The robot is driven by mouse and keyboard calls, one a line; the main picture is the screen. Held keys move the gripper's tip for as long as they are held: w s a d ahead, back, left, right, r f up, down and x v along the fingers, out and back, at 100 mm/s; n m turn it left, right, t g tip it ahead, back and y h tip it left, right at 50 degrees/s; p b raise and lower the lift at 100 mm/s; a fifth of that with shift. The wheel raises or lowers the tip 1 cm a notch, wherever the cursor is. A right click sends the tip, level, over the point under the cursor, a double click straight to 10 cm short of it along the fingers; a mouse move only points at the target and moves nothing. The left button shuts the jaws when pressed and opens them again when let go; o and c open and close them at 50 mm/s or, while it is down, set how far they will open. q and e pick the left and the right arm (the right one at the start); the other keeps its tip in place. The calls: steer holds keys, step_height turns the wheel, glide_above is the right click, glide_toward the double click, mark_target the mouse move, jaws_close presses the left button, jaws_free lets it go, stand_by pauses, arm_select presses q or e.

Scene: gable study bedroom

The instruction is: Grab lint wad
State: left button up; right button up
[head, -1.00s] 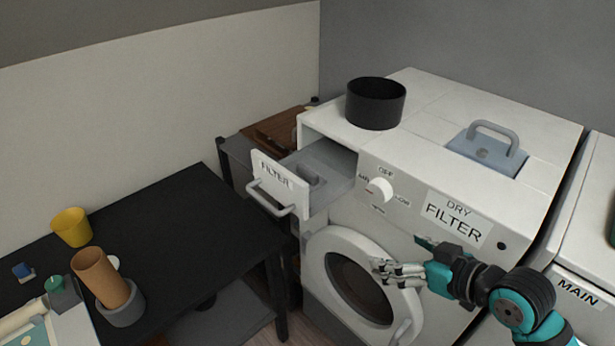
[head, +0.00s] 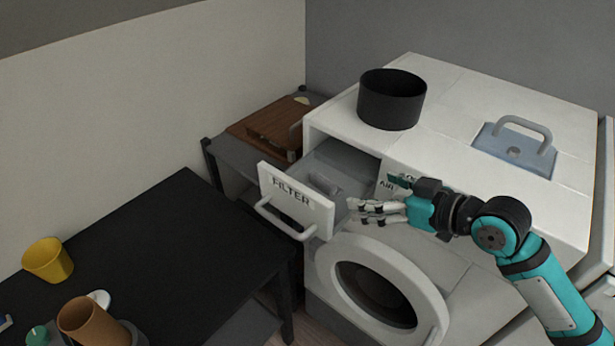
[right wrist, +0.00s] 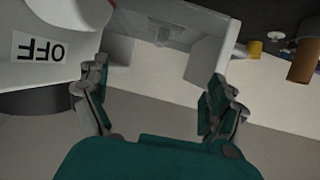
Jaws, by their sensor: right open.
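The filter drawer (head: 300,205) of the white dryer is pulled out, with a label reading FILTER on its front. A grey lump (head: 325,184), perhaps the lint wad, lies inside it; its outline is hard to tell from the grey drawer floor. My right gripper (head: 362,212) is open and empty, just right of the drawer in the head view. In the right wrist view its fingers (right wrist: 158,78) are spread wide, with the drawer (right wrist: 200,62) beyond them. My left gripper is not in view.
A black bin (head: 392,100) and a blue-grey handled lid (head: 515,150) are on the dryer top (head: 455,90). The dryer door (head: 345,255) is below the drawer. A black table (head: 170,235) with a yellow cup (head: 48,260) stands left.

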steer(key=p, duration=0.3)
glide_toward(324, 180)
steer(key=shift+w+a+f, duration=0.2)
steer(key=shift+w+a, duration=0.55)
steer(key=shift+a, duration=0.2)
steer(key=x, duration=0.4)
steer(key=shift+f, duration=0.1)
steer(key=shift+w+a+f, duration=0.1)
steer(key=shift+w+a+p, duration=0.1)
steer(key=shift+p, duration=0.25)
steer(key=p+x, duration=0.1)
steer(key=x, duration=0.3)
steer(key=shift+w+a+f+p, duration=0.1)
steer(key=shift+f+p, duration=0.1)
steer(key=shift+p, duration=0.2)
steer(key=shift+w+a+f, duration=0.2)
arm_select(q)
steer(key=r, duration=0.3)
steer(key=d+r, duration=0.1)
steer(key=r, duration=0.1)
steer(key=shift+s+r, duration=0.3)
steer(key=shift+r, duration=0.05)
arm_select(e)
steer(key=shift+d, duration=0.1)
steer(key=shift+c, duration=0.2)
